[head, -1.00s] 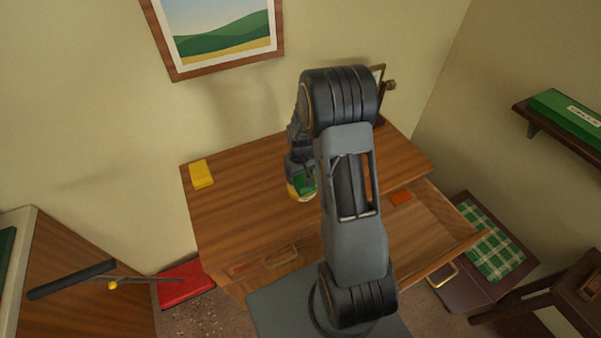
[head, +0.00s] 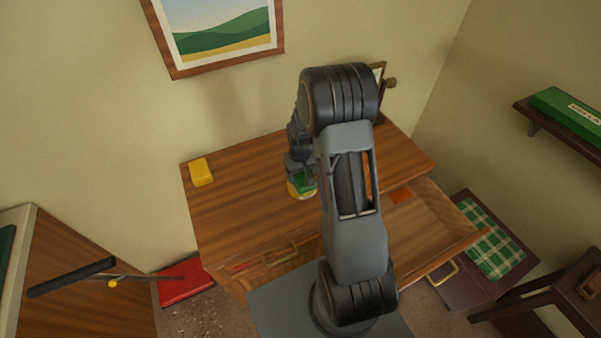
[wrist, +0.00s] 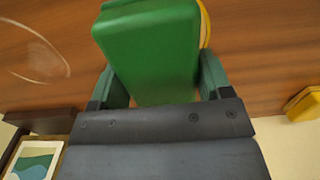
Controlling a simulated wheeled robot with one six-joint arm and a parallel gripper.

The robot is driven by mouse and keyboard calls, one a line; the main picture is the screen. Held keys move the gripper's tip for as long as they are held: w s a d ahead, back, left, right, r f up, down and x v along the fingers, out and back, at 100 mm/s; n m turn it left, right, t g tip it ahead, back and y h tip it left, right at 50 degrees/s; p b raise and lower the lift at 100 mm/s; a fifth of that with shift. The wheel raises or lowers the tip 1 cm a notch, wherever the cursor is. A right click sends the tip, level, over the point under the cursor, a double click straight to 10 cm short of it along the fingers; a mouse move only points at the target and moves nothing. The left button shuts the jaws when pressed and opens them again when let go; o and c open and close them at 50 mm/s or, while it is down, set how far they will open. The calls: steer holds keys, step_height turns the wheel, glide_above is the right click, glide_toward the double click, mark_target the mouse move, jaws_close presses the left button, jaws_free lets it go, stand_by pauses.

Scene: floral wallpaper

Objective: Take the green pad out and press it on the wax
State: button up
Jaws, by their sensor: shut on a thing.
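My gripper (wrist: 163,85) is shut on the green pad (wrist: 150,45), a smooth block between its two dark green fingers. In the head view my gripper (head: 301,178) is low over the desk top, partly hidden by my arm. A round yellow thing (head: 301,194), perhaps the wax, shows just under it. Its yellow edge (wrist: 205,25) also shows behind the pad in the wrist view. I cannot tell whether pad and yellow thing touch.
The wooden desk (head: 235,215) has a yellow block (head: 201,172) at its left. A pale ring mark (wrist: 35,50) is on the wood. An open drawer (head: 430,225) at the right holds an orange-red piece (head: 401,195). A framed stand (head: 379,80) is at the back.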

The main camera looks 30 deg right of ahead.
steer(key=shift+f+b, duration=0.45)
steer(key=shift+f, duration=0.05)
stand_by(1.4)
steer(key=shift+r+p, duration=2.4)
steer(key=shift+r, duration=1.2)
steer(key=shift+f, duration=0.1)
